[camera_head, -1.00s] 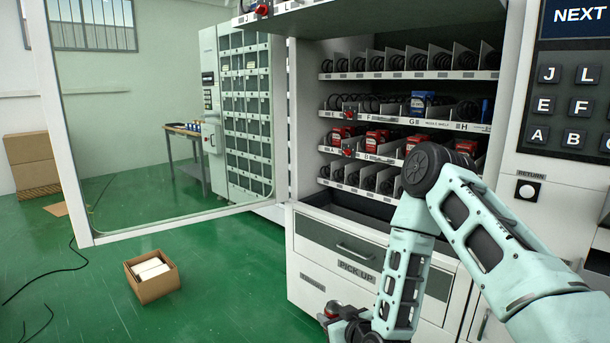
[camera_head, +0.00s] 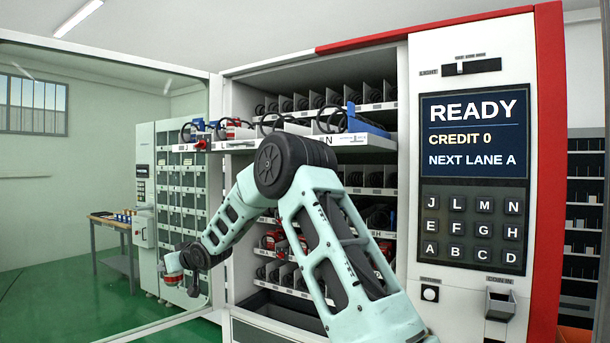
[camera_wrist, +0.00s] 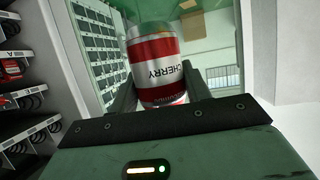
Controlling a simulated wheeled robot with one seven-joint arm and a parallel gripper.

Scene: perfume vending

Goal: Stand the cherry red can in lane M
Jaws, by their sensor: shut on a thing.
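The cherry red can (camera_wrist: 158,72), red and white with the word CHERRY, is between the fingers of my gripper (camera_wrist: 158,92) in the wrist view. My gripper (camera_head: 172,276) is shut on it, at the lower left of the head view, outside the vending machine and in front of its open glass door. A small red part of the can (camera_head: 172,264) shows there. The pulled-out top shelf (camera_head: 250,146) carries lane labels; J and N read clearly. The M label cannot be made out. Coils stand in its lanes, with red and blue goods among them.
The open glass door (camera_head: 75,170) stands at the left. The machine's panel (camera_head: 473,180) reads READY, and a red side wall (camera_head: 547,180) bounds it. Lower shelves with coils are partly behind my arm. Open air lies left of the pulled-out shelf, below it.

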